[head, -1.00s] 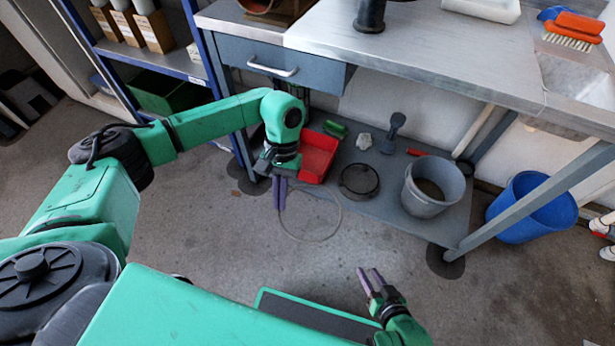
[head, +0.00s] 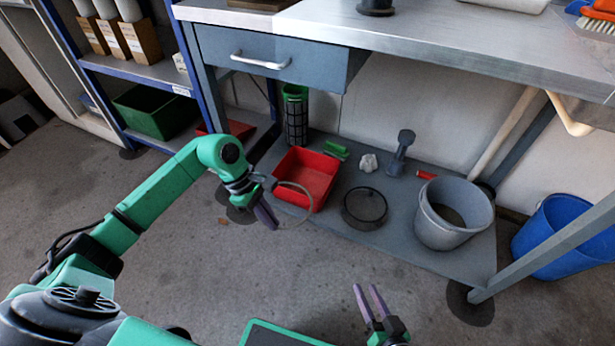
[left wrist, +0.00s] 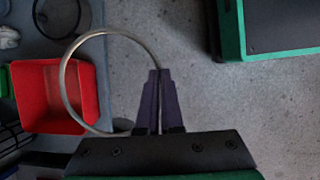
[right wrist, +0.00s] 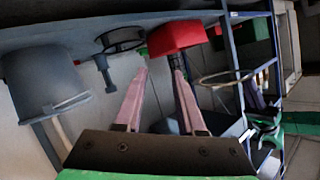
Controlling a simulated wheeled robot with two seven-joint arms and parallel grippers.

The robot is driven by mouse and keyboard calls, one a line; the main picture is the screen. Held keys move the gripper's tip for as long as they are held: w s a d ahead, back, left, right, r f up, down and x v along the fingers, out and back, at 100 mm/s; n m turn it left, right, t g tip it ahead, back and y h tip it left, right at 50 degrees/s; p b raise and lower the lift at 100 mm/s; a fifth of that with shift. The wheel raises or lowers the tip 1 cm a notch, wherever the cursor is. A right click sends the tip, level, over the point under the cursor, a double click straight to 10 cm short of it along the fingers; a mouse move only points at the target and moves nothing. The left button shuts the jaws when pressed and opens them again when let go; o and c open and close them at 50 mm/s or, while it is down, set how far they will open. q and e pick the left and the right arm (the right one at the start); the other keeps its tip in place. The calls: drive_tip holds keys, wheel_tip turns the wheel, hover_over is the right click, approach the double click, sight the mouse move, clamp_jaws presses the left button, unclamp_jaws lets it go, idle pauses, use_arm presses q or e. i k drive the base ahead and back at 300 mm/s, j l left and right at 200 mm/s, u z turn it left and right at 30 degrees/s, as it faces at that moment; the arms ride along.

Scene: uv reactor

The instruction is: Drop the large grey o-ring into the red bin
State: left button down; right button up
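The large grey o-ring (head: 309,202) is a thin ring held by my left gripper (head: 266,217) in front of the red bin (head: 304,172). In the left wrist view the left gripper (left wrist: 158,75) is shut on the edge of the o-ring (left wrist: 68,72). The ring's far side overlaps the edge of the red bin (left wrist: 50,97) in that view. The red bin stands on the low shelf and looks empty. My right gripper (head: 371,292) is open and empty, over the floor in front of the shelf. It also shows open in the right wrist view (right wrist: 160,75).
On the low shelf (head: 385,240) are a round black sieve-like thing (head: 364,207), a grey bucket (head: 450,232), a green brush-like thing (head: 336,150) and a dark grey tool (head: 401,152). A table leg (head: 550,250) and a blue bucket (head: 555,235) stand at right. The floor in front is clear.

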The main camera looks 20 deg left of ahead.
sight(302, 184)
drive_tip(key=i, duration=0.85)
